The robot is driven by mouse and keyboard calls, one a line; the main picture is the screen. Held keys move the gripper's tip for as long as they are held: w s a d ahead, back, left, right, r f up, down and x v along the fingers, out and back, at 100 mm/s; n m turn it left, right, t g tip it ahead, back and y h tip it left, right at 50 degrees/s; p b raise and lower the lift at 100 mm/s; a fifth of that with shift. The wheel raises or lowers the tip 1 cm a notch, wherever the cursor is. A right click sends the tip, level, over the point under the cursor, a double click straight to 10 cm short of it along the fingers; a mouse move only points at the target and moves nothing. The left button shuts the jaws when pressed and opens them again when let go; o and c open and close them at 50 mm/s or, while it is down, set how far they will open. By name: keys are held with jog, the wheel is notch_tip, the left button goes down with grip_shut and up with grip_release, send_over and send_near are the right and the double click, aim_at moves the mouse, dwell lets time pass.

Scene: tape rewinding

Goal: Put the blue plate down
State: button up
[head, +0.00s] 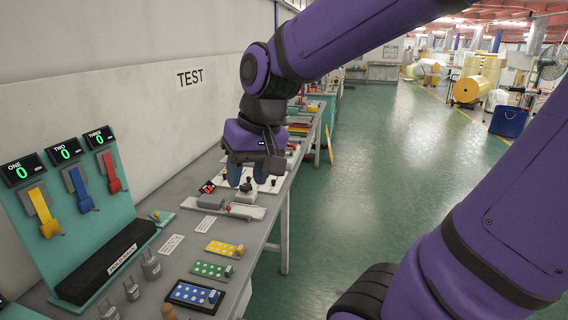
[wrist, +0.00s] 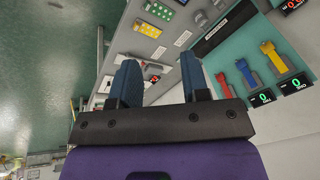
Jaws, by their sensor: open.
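The blue plate (head: 193,296) lies flat on the grey bench at the near end, with light round spots on top and a small blue block at its right end. My gripper (head: 247,178) is open, with its fingers pointing down over the bench, well beyond the blue plate. In the wrist view the two blue-grey fingers (wrist: 160,82) stand apart with nothing between them. A blue edge, likely the same plate, shows at the top of the wrist view (wrist: 181,2).
A green plate (head: 212,270) and a yellow plate (head: 224,249) lie just beyond the blue one. A joystick device (head: 246,197) sits below my gripper. A teal stand (head: 128,234) with counters and coloured handles is on the left. Grey weights (head: 151,266) stand before it.

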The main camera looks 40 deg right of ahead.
jog(key=s+d+r+n+t+h, duration=0.1)
jog(key=s+r, duration=0.3)
jog(key=s, duration=0.4)
jog(key=shift+d+n+t, duration=0.2)
jog(key=shift+n+t, duration=0.5)
jog(key=shift+n, duration=0.1)
